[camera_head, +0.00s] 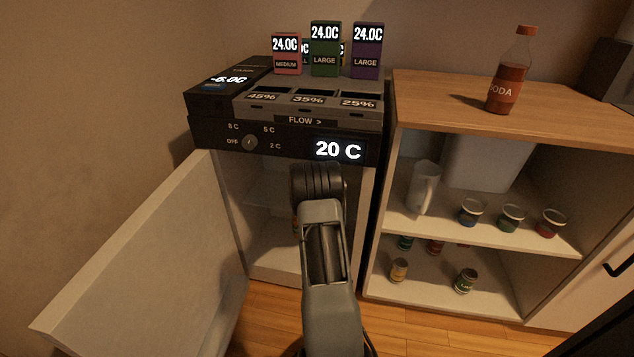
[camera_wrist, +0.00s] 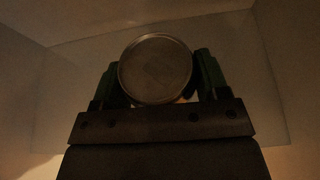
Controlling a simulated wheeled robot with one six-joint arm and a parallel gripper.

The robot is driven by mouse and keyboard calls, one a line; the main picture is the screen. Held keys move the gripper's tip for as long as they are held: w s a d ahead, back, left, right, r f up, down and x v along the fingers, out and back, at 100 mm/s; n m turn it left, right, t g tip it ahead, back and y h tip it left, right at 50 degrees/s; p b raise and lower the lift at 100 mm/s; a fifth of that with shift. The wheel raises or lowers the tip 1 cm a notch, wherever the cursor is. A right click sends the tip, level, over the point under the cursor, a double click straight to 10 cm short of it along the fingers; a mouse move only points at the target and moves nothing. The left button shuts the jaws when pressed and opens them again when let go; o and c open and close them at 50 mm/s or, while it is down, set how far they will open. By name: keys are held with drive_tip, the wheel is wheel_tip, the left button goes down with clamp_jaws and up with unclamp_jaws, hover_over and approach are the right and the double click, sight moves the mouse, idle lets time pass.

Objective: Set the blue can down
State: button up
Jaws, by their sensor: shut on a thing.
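In the wrist view my gripper (camera_wrist: 156,78) is shut on a can, with one dark green finger on each side. Only the round metal end of the can (camera_wrist: 155,68) shows clearly, so I cannot tell its colour. In the head view my arm reaches into the open fridge (camera_head: 262,268) below the 20 C display. The arm hides my gripper and the held can there. I cannot tell whether the can touches a shelf.
The fridge door (camera_head: 150,262) stands open at the left. The cabinet (camera_head: 450,237) at the right holds a white pitcher (camera_head: 422,188), several tubs and small cans. A soda bottle (camera_head: 508,75) stands on top.

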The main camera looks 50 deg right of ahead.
drive_tip(key=o, duration=1.1)
drive_tip(key=shift+r, duration=0.25)
drive_tip(key=p+v, duration=0.2)
drive_tip(key=v, duration=1)
drive_tip(key=shift+f+p, duration=0.15)
drive_tip(key=shift+p, duration=0.15)
